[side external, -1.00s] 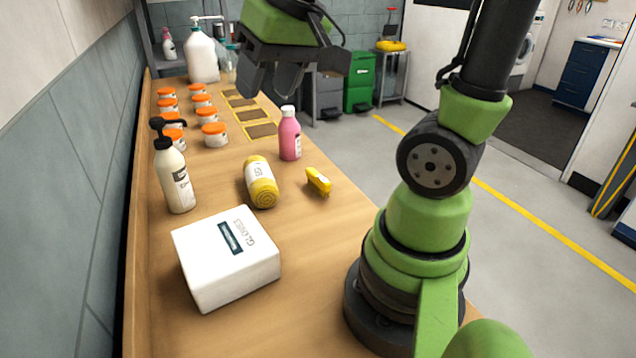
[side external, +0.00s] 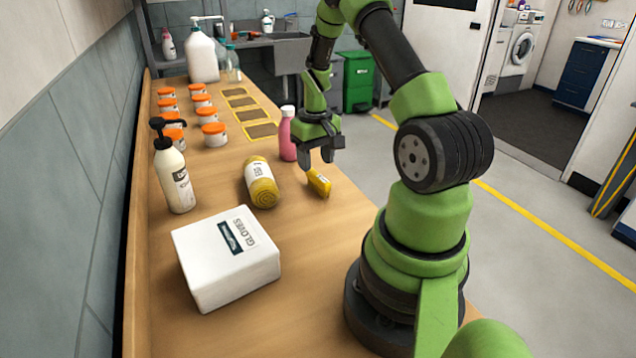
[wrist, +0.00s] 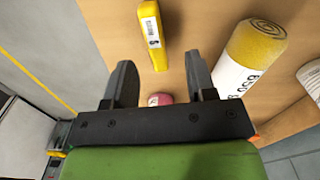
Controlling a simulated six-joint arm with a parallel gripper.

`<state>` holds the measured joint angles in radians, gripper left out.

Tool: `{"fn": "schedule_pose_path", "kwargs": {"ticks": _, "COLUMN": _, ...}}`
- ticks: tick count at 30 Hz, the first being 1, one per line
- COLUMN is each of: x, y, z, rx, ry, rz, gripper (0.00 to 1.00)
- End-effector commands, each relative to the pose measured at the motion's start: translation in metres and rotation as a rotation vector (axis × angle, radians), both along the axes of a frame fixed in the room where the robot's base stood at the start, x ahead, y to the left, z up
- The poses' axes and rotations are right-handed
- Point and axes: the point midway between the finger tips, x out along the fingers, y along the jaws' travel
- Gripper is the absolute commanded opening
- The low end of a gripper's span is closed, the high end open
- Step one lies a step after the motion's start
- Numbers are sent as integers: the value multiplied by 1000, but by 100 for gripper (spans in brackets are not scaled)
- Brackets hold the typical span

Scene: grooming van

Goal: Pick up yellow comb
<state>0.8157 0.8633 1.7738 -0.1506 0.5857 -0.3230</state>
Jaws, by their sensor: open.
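The yellow comb (side external: 319,183) lies on the wooden bench near its right edge, right of a yellow roll. In the wrist view the comb (wrist: 153,35) shows as a yellow bar with a white barcode label, beyond the fingertips and roughly between them. My gripper (side external: 318,164) is open and empty, above the bench just behind and above the comb. Its two dark fingers (wrist: 158,72) are spread wide in the wrist view. The comb's teeth cannot be made out.
A pink bottle (side external: 287,135) stands close left of my gripper. The yellow roll (side external: 261,183) lies left of the comb. A white gloves box (side external: 222,262), a pump bottle (side external: 174,178) and several orange-lidded jars (side external: 214,134) stand further left. Bench in front of the comb is clear.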

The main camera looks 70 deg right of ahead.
Motion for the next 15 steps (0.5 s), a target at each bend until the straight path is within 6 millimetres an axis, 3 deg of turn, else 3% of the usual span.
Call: {"fn": "schedule_pose_path", "kwargs": {"ticks": 15, "x": -4, "y": -3, "z": -58, "rx": 1, "ry": -1, "rz": -1, "gripper": 51}}
